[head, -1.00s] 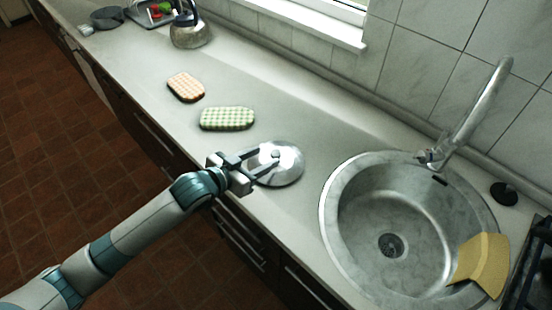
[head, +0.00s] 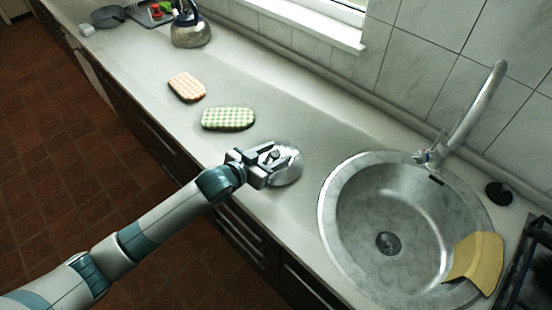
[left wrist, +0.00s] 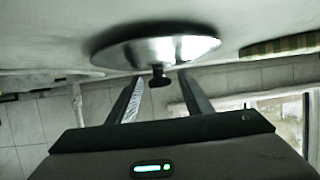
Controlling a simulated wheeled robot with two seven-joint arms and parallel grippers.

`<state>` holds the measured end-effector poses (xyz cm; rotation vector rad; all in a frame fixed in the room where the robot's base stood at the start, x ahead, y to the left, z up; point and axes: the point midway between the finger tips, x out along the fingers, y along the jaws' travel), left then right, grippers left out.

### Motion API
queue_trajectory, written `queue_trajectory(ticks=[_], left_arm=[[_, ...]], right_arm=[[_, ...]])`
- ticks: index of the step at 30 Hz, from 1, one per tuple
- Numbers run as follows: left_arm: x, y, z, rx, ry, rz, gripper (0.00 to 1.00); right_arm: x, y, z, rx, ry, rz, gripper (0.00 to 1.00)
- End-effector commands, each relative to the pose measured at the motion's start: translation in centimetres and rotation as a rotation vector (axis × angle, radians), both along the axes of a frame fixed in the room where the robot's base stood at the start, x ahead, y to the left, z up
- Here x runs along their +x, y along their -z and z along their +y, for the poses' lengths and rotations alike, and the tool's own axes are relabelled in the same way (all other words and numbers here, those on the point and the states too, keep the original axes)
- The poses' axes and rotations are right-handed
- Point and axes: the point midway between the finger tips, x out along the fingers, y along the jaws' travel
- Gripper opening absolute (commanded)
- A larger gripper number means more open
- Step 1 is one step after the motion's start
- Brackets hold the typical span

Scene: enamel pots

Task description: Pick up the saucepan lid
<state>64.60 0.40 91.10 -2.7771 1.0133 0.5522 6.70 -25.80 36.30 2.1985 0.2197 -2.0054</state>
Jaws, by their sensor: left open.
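The saucepan lid (head: 292,168) is a shiny round metal disc lying on the counter, left of the sink. My left gripper (head: 275,157) is over the lid in the head view, with its two fingers open around the area of the knob. In the left wrist view the lid (left wrist: 158,46) shows with its dark knob (left wrist: 159,76) between the two open fingertips (left wrist: 158,80). Whether a finger touches the knob, I cannot tell. My right gripper is not in view.
A round metal sink (head: 335,245) with a tap (head: 470,115) lies to the right, a yellow cloth (head: 474,262) on its rim. A green checked pad (head: 228,118) and an orange one (head: 187,87) lie beyond the lid. A kettle (head: 190,32) stands farther back.

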Motion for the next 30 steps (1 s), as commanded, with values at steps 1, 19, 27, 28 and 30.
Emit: queue_trajectory(ticks=[1, 19, 27, 28, 30], left_arm=[[0.21, 0.03, -0.2, 0.0, 0.0, 0.0, 0.46], [0.34, 0.28, -0.31, 0.001, 0.0, 0.001, 0.31], [0.35, 0.19, -0.33, -0.001, 0.001, -0.001, 0.0], [0.35, 0.19, -0.33, -0.001, 0.001, -0.001, 0.0], [0.35, 0.18, -0.34, -0.001, 0.001, -0.001, 0.0]], right_arm=[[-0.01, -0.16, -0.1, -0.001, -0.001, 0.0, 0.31], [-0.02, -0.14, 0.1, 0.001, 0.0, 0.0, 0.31], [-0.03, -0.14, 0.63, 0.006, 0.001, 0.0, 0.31], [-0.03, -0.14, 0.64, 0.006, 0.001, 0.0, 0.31], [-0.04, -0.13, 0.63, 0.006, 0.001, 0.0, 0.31]])
